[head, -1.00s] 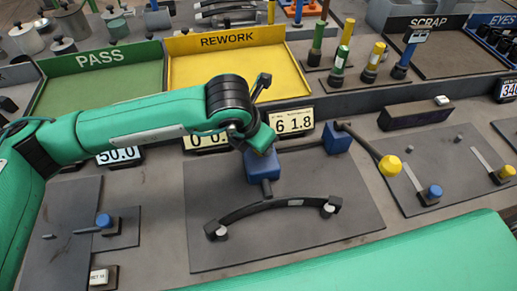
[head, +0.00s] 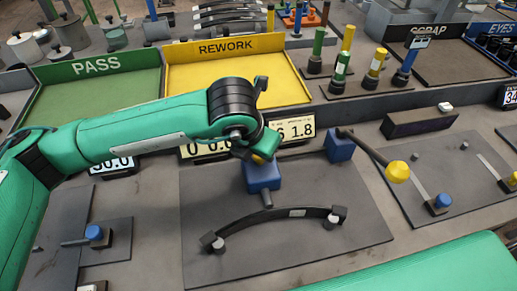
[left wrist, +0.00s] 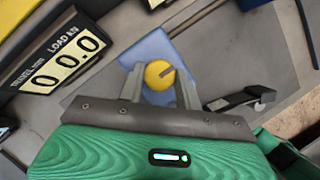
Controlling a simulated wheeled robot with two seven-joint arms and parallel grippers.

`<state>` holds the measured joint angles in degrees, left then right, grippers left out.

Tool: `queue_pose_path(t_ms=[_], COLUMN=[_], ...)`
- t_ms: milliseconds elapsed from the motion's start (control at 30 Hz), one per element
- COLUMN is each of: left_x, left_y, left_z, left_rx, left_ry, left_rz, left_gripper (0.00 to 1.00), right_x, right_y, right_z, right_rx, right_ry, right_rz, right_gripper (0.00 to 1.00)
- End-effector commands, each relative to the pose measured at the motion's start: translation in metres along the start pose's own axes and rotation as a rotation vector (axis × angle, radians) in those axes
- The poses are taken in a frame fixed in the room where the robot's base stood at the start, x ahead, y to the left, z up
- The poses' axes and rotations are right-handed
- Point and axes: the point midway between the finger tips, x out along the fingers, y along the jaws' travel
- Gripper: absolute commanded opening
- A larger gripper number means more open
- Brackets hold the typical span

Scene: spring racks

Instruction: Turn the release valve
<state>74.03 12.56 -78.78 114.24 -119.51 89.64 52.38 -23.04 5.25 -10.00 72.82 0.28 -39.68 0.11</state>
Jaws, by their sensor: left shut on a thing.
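The release valve appears as a round yellow knob with a dark slot (left wrist: 159,75) on top of a blue block, seen in the left wrist view. The blue block (head: 263,177) stands on a dark grey plate (head: 330,238) in the head view. My left gripper (left wrist: 161,88) is shut on the yellow knob, with one finger on each side of it. In the head view my left gripper (head: 258,153) reaches down onto the block from above, and only a sliver of the knob shows. My right gripper is not in view.
A curved dark leaf spring (head: 270,222) lies in front of the block. A lever with a yellow ball (head: 397,172) is to the right. The yellow REWORK tray (head: 290,75) and green PASS tray (head: 70,108) are behind.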

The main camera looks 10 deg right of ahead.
Motion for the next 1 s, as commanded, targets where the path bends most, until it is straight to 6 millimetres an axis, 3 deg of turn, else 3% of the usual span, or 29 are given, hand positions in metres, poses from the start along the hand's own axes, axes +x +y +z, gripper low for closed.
queue_pose_path(t_ms=[200,233,300,667,833,1000], left_x=[-0.001,-0.001,-0.001,-0.004,-0.028,-0.067], left_y=[0.001,0.001,0.001,0.0,0.0,0.0], left_z=[0.001,0.001,0.001,0.001,0.001,0.001], left_rx=[-0.002,-0.002,-0.002,0.0,0.001,0.001], left_ry=[-0.004,-0.004,-0.003,-0.002,-0.005,-0.006], left_rz=[0.001,0.001,0.001,0.0,0.001,0.001], left_gripper=[0.11,0.4,0.54,0.55,0.55,0.55], right_x=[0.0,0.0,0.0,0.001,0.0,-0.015], right_y=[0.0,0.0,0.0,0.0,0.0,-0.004], right_z=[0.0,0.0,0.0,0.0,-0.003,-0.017], right_rx=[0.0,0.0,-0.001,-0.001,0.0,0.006], right_ry=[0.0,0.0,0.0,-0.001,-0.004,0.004], right_rz=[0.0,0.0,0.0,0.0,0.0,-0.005], right_gripper=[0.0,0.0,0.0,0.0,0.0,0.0])
